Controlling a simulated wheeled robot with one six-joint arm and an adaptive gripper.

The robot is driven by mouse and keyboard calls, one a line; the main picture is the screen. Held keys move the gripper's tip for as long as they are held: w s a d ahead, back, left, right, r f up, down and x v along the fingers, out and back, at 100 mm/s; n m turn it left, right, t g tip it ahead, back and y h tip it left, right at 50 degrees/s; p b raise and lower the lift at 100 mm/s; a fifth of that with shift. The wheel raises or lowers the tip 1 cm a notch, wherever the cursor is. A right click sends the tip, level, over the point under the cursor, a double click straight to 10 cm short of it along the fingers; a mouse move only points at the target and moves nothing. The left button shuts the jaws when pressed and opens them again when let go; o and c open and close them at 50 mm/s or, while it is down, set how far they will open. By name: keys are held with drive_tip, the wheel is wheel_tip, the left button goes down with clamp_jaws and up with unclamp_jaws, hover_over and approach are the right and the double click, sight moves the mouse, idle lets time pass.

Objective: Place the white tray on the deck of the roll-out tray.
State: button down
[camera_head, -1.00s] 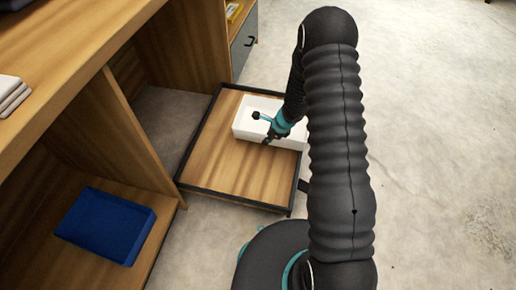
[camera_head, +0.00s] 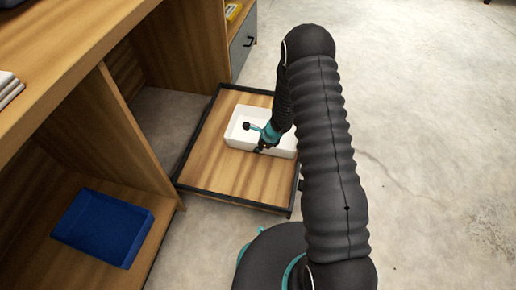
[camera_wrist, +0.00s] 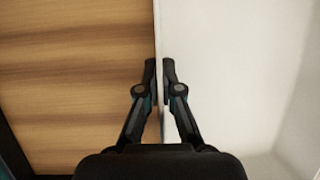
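The white tray (camera_head: 240,134) is over the wooden deck of the roll-out tray (camera_head: 222,172), towards its far right part. The deck has a dark raised rim. My gripper (camera_head: 261,148) is at the near long wall of the white tray. In the wrist view my gripper (camera_wrist: 161,75) has one finger on each side of the thin wall of the white tray (camera_wrist: 225,60), closed on it. The wooden deck (camera_wrist: 75,80) shows below on the left. I cannot tell whether the white tray touches the deck. My arm hides its right end.
A blue bin (camera_head: 104,227) sits on the lower shelf of the wooden bench at the left. A grey drawer front (camera_head: 244,43) is behind the roll-out tray. Concrete floor (camera_head: 430,120) is open to the right. The near left part of the deck is bare.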

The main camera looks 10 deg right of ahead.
drive_tip(key=shift+f, duration=0.15)
drive_tip(key=c, duration=1.3)
unclamp_jaws()
